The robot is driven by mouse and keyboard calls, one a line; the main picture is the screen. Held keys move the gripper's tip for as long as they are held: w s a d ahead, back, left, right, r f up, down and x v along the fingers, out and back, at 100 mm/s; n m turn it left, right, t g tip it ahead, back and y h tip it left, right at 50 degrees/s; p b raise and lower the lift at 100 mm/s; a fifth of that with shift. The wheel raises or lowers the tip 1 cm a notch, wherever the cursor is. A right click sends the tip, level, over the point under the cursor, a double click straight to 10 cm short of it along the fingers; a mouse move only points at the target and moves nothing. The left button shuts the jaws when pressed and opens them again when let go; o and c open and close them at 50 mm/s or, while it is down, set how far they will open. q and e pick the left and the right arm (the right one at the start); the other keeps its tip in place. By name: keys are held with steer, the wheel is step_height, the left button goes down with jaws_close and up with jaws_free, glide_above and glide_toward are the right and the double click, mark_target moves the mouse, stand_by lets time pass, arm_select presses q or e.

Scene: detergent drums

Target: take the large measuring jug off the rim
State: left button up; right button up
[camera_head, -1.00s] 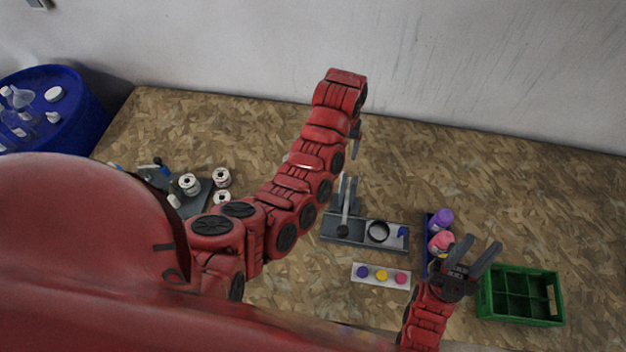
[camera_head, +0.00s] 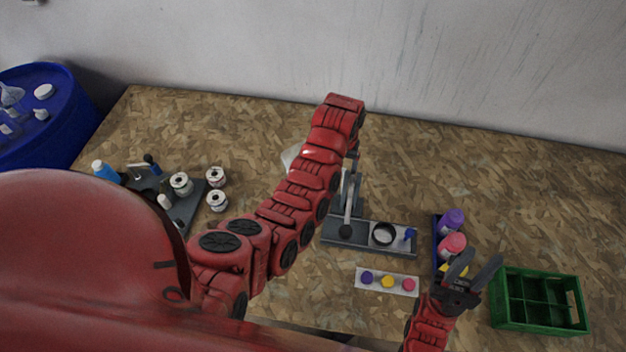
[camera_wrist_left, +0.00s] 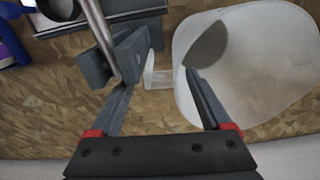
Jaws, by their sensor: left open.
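A large whitish, translucent vessel (camera_wrist_left: 265,70), which looks like the measuring jug, fills the right of the left wrist view. A clear piece (camera_wrist_left: 160,77), possibly its handle, sticks out on its left side. In the head view only a pale edge of it (camera_head: 291,156) shows behind my left arm. My left gripper (camera_wrist_left: 160,85) is open; the right finger overlaps the vessel's near wall in the picture, and the clear piece lies between the fingers. I cannot tell whether they touch. My right gripper (camera_head: 484,262) is open and empty, above the board near the bottles.
A grey lever stand (camera_head: 348,230) is close to my left gripper; its metal lever (camera_wrist_left: 98,35) shows in the wrist view. A green crate (camera_head: 540,302), bottles (camera_head: 452,222) and a strip with coloured caps (camera_head: 388,281) are right. A blue drum (camera_head: 50,130) stands left.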

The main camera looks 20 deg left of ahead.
arm_select(q)
step_height(320, 180, down, 3)
steer(key=shift+r+b, duration=0.1)
steer(key=shift+b, duration=0.2)
jaws_close()
